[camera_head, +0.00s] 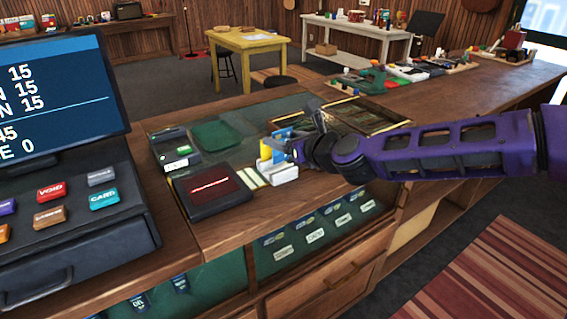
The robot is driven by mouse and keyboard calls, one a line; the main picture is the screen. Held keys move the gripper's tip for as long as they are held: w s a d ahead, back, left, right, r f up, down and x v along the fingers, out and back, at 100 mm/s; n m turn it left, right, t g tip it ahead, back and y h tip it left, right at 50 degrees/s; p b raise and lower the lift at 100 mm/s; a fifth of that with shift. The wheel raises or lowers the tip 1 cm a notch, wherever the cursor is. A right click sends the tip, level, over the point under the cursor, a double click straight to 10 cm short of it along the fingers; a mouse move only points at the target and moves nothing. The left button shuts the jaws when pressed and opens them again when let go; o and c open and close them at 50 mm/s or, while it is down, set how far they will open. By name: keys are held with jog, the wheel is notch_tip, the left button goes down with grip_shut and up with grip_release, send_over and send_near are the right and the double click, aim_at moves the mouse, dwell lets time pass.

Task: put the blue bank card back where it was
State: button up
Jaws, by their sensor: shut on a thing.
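My purple arm reaches in from the right over the wooden counter (225,238). My gripper (289,146) is shut on the blue bank card (283,133), which shows as a small blue patch at the fingers. A yellow card-like piece (266,152) stands upright just left of the fingers. A small white holder (284,175) stands directly below the gripper. The fingers hide part of the card and the holder's back. I cannot tell whether the blue card touches the holder.
A card terminal (177,149) and green mat (216,135) lie behind. A framed panel (366,115) lies right. The cash register (75,245) fills the left.

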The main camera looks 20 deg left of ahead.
aim_at(283, 155)
jog(key=shift+f+b, duration=0.5)
jog(key=shift+f, duration=1.75)
jog(key=shift+f, duration=0.2)
jog(key=o, duration=1.4)
jog(key=shift+o, duration=0.2)
jog(key=shift+r, duration=0.1)
